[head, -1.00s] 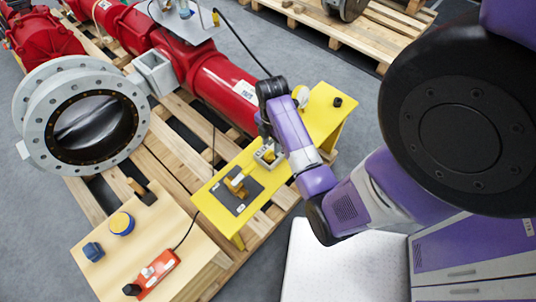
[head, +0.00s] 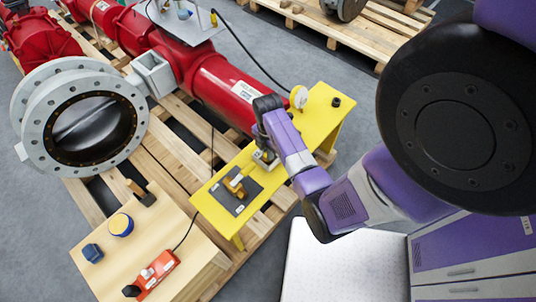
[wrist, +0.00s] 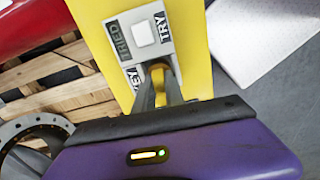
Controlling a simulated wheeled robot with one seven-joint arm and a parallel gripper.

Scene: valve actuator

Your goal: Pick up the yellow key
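The yellow key (wrist: 158,74) shows in the wrist view as a small yellow piece between my two fingertips, over a grey labelled plate (wrist: 143,33) with the words TRY and TRIED. My gripper (wrist: 160,87) points down at it, and its narrow fingers lie close on both sides with no clear gap. The lower part of the key is hidden by the fingers.
The yellow stand (head: 318,112) carries a dark mat (head: 222,200) with a yellow-brown fitting (head: 235,186) left of my gripper. A wooden board (head: 95,225) holds an orange device (head: 157,272). A red actuator (head: 215,88) lies behind the stand. A black cable runs nearby.

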